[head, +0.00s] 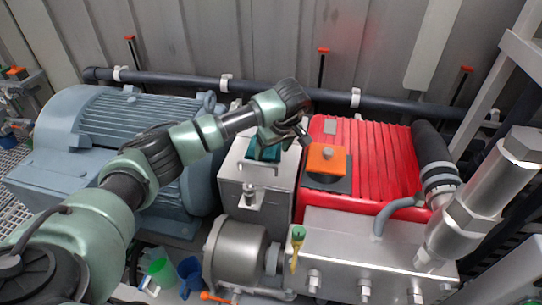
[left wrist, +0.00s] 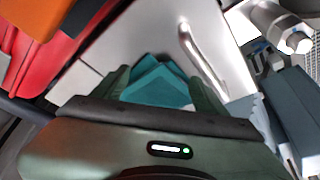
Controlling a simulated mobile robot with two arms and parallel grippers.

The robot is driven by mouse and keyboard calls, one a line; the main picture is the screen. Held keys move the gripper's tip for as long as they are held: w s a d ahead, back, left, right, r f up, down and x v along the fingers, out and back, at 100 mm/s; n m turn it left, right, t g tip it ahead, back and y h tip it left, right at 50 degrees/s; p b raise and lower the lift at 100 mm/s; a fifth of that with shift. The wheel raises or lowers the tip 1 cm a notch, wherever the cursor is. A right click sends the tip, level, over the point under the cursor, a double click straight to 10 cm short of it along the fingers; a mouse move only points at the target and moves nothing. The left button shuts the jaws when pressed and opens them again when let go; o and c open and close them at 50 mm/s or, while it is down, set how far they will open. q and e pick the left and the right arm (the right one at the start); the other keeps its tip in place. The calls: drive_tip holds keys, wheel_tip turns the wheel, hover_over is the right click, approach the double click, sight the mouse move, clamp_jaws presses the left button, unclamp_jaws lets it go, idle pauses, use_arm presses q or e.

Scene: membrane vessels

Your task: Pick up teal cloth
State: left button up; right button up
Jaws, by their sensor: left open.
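The teal cloth (head: 265,150) lies on top of the silver metal box between the grey-blue motor and the red housing. In the left wrist view the folded teal cloth (left wrist: 158,86) shows between the two fingers. My left gripper (head: 279,143) is open over the cloth, pointing down at it, with a finger on either side. I cannot tell whether the fingers touch it. Part of the cloth is hidden by the gripper in the head view. My right gripper is in neither view.
The silver box (head: 238,176) has a handle on its lid. The large motor (head: 120,125) stands left.

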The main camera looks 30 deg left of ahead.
use_arm(q)
drive_tip(key=shift+w+a+f+b, duration=0.1)
drive_tip(key=shift+a+f+b, duration=0.05)
drive_tip(key=shift+f+b, duration=0.35)
clamp_jaws()
wheel_tip(320, 180, up, 12)
drive_tip(key=p, duration=0.8)
